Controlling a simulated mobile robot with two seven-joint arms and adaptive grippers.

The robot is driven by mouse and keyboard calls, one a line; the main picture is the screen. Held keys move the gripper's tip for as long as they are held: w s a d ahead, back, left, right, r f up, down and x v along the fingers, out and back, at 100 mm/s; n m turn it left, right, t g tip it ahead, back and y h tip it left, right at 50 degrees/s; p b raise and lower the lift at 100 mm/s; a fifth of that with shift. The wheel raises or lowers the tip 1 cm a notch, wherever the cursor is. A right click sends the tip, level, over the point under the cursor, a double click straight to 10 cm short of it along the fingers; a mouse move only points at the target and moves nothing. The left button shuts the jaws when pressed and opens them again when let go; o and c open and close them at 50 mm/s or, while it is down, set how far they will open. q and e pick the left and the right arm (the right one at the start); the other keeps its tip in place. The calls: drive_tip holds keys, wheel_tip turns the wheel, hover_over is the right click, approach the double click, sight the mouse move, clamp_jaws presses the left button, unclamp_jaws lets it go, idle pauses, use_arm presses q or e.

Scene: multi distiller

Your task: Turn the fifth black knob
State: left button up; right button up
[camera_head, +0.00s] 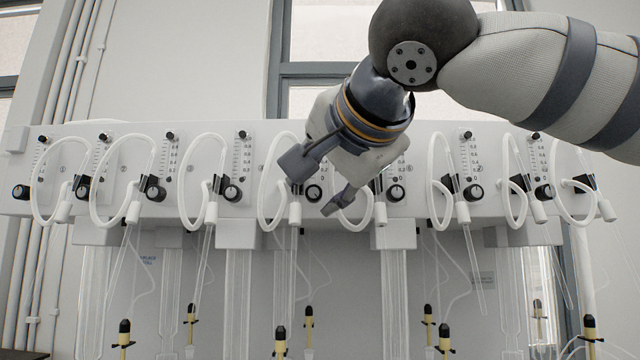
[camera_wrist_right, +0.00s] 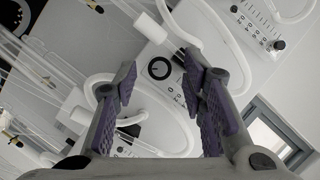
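The fifth black knob from the left (camera_head: 313,193) sits on the white distiller panel, below a scale. My right gripper (camera_head: 318,187) comes down from the upper right in front of it, fingers spread, with the knob showing between the fingertips. In the right wrist view, a black round knob with a pale mark (camera_wrist_right: 159,68) shows between the two purple-padded fingers of my right gripper (camera_wrist_right: 158,82). Neither finger appears to touch it. The exact distance to the panel cannot be told. My left gripper is not in view.
Other black knobs, such as the fourth (camera_head: 233,192) and sixth (camera_head: 395,193), line the white panel (camera_head: 360,225). White looped hoses (camera_head: 264,180) hang in front, close to the fingers. Glass tubes and yellow-black fittings (camera_head: 281,342) stand below.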

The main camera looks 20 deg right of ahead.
drive_tip(key=v, duration=1.2)
